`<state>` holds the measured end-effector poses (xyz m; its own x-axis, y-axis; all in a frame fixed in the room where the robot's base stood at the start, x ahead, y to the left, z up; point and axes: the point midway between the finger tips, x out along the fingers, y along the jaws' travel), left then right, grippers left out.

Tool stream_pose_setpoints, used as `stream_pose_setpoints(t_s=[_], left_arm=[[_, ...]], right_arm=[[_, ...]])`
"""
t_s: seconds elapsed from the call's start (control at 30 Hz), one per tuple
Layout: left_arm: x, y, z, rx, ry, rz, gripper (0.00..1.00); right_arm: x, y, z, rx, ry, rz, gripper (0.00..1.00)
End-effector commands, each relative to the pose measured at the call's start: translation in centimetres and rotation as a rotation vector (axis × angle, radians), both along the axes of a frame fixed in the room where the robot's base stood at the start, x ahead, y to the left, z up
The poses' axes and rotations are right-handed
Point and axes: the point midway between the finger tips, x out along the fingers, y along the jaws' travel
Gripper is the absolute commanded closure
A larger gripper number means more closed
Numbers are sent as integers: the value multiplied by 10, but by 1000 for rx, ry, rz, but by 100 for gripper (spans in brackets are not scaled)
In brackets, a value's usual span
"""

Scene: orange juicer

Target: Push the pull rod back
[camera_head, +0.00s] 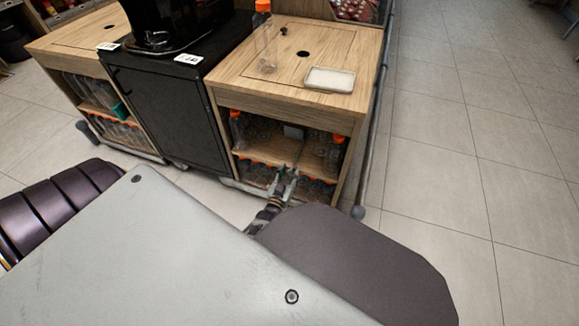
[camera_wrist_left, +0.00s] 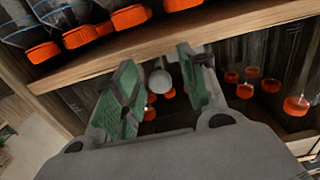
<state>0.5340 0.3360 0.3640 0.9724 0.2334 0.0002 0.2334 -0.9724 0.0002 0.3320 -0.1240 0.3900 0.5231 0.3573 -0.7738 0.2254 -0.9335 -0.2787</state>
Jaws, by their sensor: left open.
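A pale grey round knob on a short stem, which looks like the end of the pull rod (camera_wrist_left: 160,81), shows between the fingers in the left wrist view, below the wooden shelf edge. I cannot tell whether either finger touches it. My left gripper (camera_head: 286,174) is in front of the lower opening of the right wooden cabinet (camera_head: 232,93). In the left wrist view my left gripper (camera_wrist_left: 157,62) is open, its green-padded fingers apart on either side of the knob. The rod cannot be made out in the head view. My right gripper is not in view.
Orange-capped bottles (camera_wrist_left: 130,18) stand on the shelf (camera_wrist_left: 150,62) above the fingers, with several more below. A bottle (camera_head: 265,40) and a white tray (camera_head: 330,79) are on the cabinet top. A black cabinet (camera_head: 165,105) adjoins left. Tiled floor (camera_head: 450,120) is clear right.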

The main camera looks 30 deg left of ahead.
Motion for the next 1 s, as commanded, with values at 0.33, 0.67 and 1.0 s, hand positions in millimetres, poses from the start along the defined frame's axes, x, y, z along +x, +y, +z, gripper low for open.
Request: stream_pose_setpoints(t_s=[0.33, 0.67, 1.0], left_arm=[[-26, -6, -1, -1, 2, 0, 58], [-60, -14, -1, -1, 3, 0, 58], [-94, -23, -1, 0, 2, 0, 58]], right_arm=[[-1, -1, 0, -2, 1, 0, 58], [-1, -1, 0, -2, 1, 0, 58], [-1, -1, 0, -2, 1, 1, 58]])
